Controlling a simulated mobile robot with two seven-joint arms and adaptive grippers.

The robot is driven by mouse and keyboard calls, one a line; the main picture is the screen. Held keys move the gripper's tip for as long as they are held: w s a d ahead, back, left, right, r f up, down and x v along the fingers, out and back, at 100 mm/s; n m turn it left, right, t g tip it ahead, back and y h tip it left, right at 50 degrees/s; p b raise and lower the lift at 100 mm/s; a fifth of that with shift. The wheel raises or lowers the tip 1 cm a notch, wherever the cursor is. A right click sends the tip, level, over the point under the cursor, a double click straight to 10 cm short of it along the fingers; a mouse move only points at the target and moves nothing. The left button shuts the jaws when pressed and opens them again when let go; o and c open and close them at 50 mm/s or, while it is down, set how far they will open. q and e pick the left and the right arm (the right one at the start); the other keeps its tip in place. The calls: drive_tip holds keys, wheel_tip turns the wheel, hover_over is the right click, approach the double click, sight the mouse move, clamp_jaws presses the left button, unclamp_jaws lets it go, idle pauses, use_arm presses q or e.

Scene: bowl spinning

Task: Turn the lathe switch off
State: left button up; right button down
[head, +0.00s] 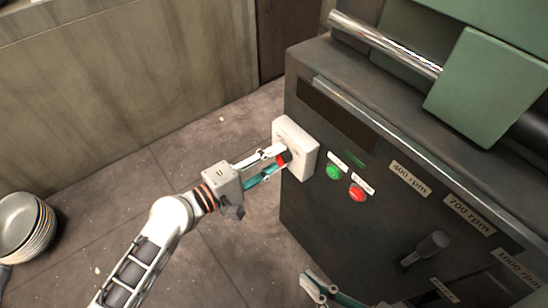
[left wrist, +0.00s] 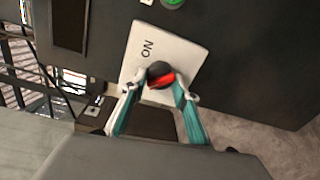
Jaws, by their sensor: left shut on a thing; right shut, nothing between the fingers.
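The lathe switch is a red and black knob (head: 284,158) on a white plate (head: 302,134) on the left part of the dark lathe cabinet. The knob (left wrist: 161,76) also shows in the left wrist view, on the white plate with the word ON, seen turned over. My left gripper (head: 279,160) is shut on the knob, with a finger on each side of it. The fingers hide part of the knob. My right gripper (head: 309,283) is shut and empty at the bottom of the head view, low before the cabinet and apart from the switch.
A green button (head: 333,172) and a red button (head: 357,194) sit right of the plate. A speed lever (head: 427,248) sticks out among rpm labels. Stacked bowls (head: 22,225) are at the far left. The floor left of the cabinet is mostly clear.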

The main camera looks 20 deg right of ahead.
use_arm(q)
drive_tip(key=shift+n, duration=0.3)
idle(0.4)
drive_tip(key=o, duration=1.1)
drive_tip(key=shift+r, duration=0.1)
drive_tip(key=v, duration=1.2)
